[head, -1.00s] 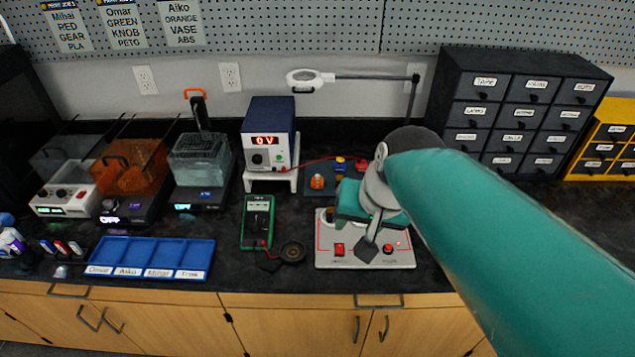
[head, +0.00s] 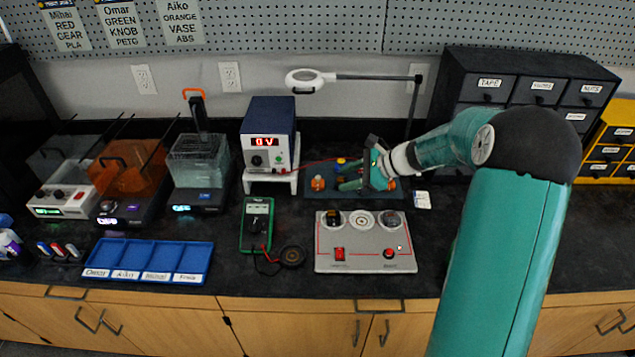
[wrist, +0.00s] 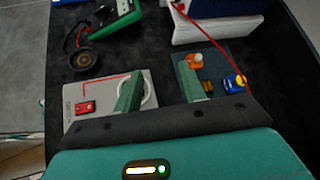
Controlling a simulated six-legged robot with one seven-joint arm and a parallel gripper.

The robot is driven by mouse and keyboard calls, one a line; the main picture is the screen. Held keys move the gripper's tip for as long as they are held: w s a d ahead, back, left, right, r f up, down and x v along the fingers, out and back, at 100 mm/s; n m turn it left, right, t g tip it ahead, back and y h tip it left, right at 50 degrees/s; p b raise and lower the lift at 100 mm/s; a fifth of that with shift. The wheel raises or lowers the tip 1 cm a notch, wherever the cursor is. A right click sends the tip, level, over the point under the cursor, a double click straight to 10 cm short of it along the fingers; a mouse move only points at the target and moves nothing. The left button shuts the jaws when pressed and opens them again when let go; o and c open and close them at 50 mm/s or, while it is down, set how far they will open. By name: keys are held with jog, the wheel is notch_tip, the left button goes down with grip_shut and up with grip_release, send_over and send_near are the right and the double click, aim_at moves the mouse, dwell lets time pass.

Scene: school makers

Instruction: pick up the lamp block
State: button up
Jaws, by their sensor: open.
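Small blocks sit on a dark blue mat (head: 320,194) at the back of the bench: an orange block (head: 317,183) and a blue block with a yellow top (head: 341,162). I cannot tell for certain which is the lamp block. The wrist view shows the orange block (wrist: 193,60) and the blue block (wrist: 234,82) beyond and right of my fingers. My gripper (head: 343,176) is open and empty, over the mat, its fingers pointing left near both blocks. In the wrist view my gripper (wrist: 160,82) has its fingers apart. My gripper hides part of the mat.
A grey test box (head: 365,258) with red switches stands in front of the mat. A power supply (head: 268,135) on a white stand and a green multimeter (head: 257,225) are left. A magnifier lamp (head: 305,81) overhangs behind. Dark drawers (head: 490,85) stand right.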

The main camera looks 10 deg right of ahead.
jog(key=w+d+f+m+t, duration=0.1)
jog(key=w+d+f+m, duration=0.1)
jog(key=f, duration=0.1)
jog(key=w+d+f+m+t+y, duration=0.1)
jog(key=w+d+f+m, duration=0.2)
jog(key=shift+w+d+f+t, duration=0.1)
jog(key=shift+d+f+t, duration=0.05)
jog(key=shift+d+t, duration=0.2)
jog(key=shift+w+f+m, duration=0.15)
jog(key=shift+w+m, duration=0.05)
jog(key=shift+m, duration=0.1)
send_near(323, 183)
jog(key=w+a, duration=0.2)
jog(key=a, duration=0.1)
jog(key=shift+w, duration=0.1)
jog(key=x, duration=0.3)
jog(key=r+x, duration=0.1)
jog(key=x, duration=0.1)
jog(key=shift+w+a+f, duration=0.15)
jog(key=shift+w+a, duration=0.2)
jog(key=shift+a, duration=0.1)
grip_shut()
